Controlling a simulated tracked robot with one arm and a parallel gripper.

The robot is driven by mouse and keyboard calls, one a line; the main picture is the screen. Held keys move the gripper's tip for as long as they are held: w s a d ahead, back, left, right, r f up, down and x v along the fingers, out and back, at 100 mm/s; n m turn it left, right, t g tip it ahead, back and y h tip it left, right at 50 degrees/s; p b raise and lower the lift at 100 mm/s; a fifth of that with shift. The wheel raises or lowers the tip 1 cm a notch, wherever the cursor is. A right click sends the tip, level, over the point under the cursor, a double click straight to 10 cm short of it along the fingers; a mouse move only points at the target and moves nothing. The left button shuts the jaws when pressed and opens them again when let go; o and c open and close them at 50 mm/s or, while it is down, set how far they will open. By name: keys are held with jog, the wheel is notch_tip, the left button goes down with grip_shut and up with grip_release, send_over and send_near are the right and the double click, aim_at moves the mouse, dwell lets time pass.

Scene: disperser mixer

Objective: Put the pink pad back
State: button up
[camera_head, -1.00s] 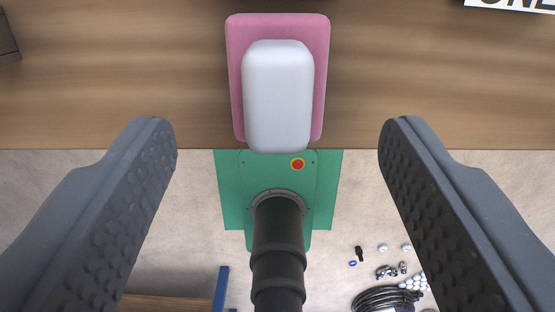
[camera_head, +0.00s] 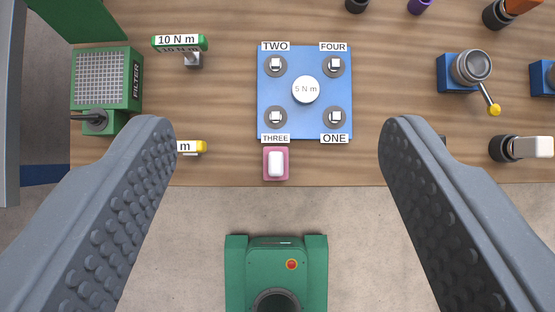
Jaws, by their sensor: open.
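The pink pad (camera_head: 267,174) lies on the wooden table near its front edge, just below the THREE label. A white rounded block (camera_head: 276,164) sits on top of the pad. My gripper (camera_head: 278,140) is open and empty, with its two dark, dimpled fingers wide apart. The pad shows between the fingers but looks small and well away from them.
A blue plate (camera_head: 305,122) with labelled corner posts lies behind the pad. A green filter box (camera_head: 104,80) stands left, a blue-based valve (camera_head: 468,70) right. A green machine (camera_head: 277,250) with a red button stands before the table.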

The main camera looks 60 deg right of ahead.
jog(key=s+r+t, duration=0.2)
jog(key=s+r, duration=0.2)
jog(key=r, duration=0.6)
jog(key=s+r+t, duration=0.3)
jog(key=s+r, duration=0.2)
jog(key=r, duration=0.5)
jog(key=s+r+t, duration=0.2)
jog(key=s+r, duration=0.3)
jog(key=r, duration=0.5)
jog(key=shift+r+t, duration=0.25)
jog(key=shift+t, duration=0.05)
